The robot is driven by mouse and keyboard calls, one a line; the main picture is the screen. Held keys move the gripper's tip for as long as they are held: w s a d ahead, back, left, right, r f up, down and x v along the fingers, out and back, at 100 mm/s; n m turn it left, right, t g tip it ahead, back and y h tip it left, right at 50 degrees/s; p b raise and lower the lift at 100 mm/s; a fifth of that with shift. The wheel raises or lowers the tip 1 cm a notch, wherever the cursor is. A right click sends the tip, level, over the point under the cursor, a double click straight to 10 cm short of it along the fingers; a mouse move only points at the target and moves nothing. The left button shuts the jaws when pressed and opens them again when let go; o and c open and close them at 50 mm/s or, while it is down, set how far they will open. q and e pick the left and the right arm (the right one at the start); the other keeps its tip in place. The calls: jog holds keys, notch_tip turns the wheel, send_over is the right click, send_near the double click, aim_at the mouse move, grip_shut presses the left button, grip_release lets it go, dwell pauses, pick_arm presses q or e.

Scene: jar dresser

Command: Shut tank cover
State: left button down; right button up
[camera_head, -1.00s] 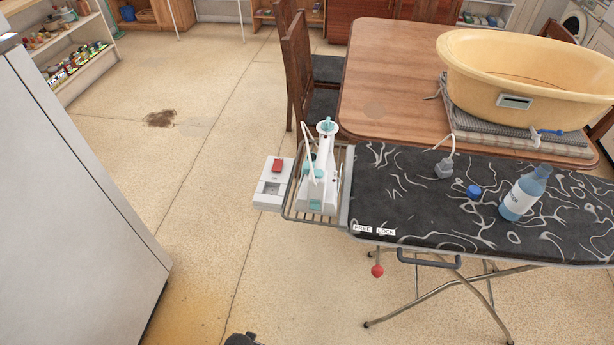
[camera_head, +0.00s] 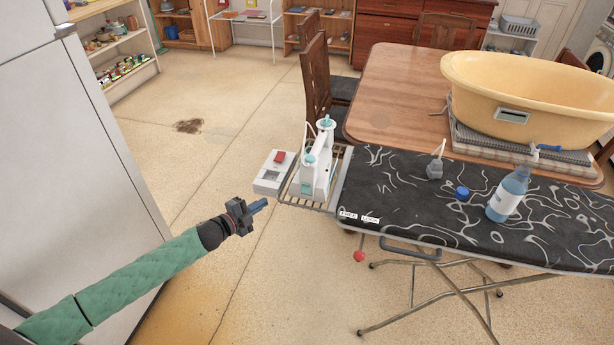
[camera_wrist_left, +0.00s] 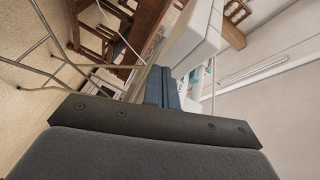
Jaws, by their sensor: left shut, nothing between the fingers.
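A white and teal steam iron (camera_head: 318,168) stands upright on the wire rack (camera_head: 318,203) at the left end of the ironing board. A teal part (camera_head: 325,122) shows at its top; I cannot tell for sure that it is the tank cover, nor whether it is open. My left gripper (camera_head: 261,206) is shut and empty, in the air left of the rack and apart from the iron. In the left wrist view its blue fingers (camera_wrist_left: 162,88) are together, with white and teal surfaces partly hidden behind them. My right gripper is in neither view.
A white box with a red switch (camera_head: 278,157) sits left of the iron. The dark patterned ironing board (camera_head: 400,195) holds a blue bottle (camera_head: 509,195), a blue cap (camera_head: 462,193) and a grey plug (camera_head: 435,170). A yellow tub (camera_head: 530,85) stands behind. A grey cabinet (camera_head: 70,140) is at left.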

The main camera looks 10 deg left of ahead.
pick_arm(q)
notch_tip(320, 180, up, 11)
jog(key=s+d+m+g+h, duration=0.1)
jog(key=d+m+g+h, duration=0.15)
jog(key=m+h, duration=0.4)
jog(key=shift+m+y, duration=0.45)
jog(key=shift+y, duration=0.4)
jog(key=p+x, duration=0.1)
jog(key=x, duration=0.3)
jog(key=p+x, duration=0.2)
jog(key=x, duration=0.2)
jog(key=shift+w+d+r, duration=0.2)
jog(key=shift+w+r, duration=0.05)
jog(key=w, duration=0.1)
jog(key=w+p, duration=0.2)
jog(key=shift+w+d+f, duration=0.1)
jog(key=shift+d, duration=0.2)
jog(key=shift+w+f+p, duration=0.1)
jog(key=shift+w+p, duration=0.2)
jog(key=shift+w, duration=0.25)
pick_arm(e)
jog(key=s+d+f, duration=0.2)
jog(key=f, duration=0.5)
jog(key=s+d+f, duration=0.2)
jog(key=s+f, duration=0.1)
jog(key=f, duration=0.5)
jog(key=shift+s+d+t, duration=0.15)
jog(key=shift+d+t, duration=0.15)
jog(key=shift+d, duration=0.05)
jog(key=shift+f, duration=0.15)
